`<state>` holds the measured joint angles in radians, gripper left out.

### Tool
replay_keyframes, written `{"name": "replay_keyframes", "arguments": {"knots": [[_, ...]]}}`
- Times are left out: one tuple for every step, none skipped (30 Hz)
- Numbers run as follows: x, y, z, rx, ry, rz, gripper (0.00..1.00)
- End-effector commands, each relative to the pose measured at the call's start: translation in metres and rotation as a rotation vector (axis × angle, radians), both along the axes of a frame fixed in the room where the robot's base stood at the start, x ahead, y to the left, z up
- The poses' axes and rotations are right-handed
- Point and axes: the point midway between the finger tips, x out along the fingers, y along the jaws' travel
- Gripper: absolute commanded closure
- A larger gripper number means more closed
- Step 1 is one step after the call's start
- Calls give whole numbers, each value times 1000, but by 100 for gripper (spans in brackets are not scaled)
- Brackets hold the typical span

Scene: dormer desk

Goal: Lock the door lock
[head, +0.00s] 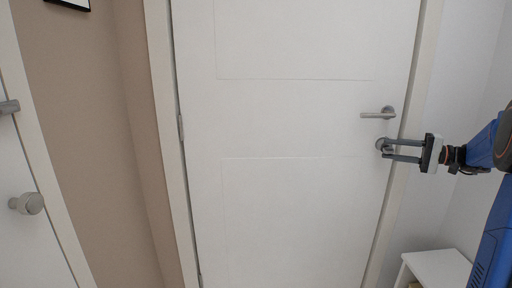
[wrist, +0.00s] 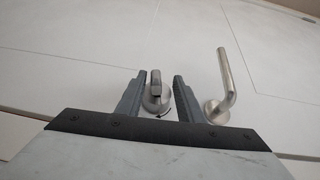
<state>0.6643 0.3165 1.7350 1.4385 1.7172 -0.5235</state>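The white door (head: 290,120) is closed in its frame. The door lock (head: 380,145) is a small round metal fitting with a thumb turn, below the lever handle (head: 378,114) near the door's right edge. In the wrist view the lock (wrist: 156,92) shows between the two fingers, its turn piece pointing roughly along them. My gripper (head: 388,150) is open, its fingers either side of the lock, with gaps visible between them and the turn piece. The gripper also shows in the wrist view (wrist: 158,82). Whether a finger touches the lock's round base cannot be told.
The lever handle also stands beside the right finger in the wrist view (wrist: 226,75). A low white shelf unit (head: 438,266) stands at the lower right.

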Motion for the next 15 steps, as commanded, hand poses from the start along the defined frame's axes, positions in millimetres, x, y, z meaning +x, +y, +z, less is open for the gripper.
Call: {"name": "replay_keyframes", "arguments": {"knots": [[-4,-9,0,0,0,-4,66],[-6,-13,1,0,0,-3,66],[-10,-20,1,0,0,-3,66],[-12,-26,1,0,0,-4,66],[-15,-31,1,0,0,-4,66],[-19,-38,2,0,0,-4,66],[-21,-44,2,0,0,-4,66],[-24,-49,2,0,0,-4,66],[-27,-55,3,0,0,-4,66],[-29,-60,3,0,0,-4,66],[-31,-65,3,1,-1,-4,66],[-34,-70,3,0,0,-4,66],[-36,-74,3,0,0,-4,66],[-38,-77,3,0,0,-4,66],[-40,-82,4,0,0,-3,66]]}}
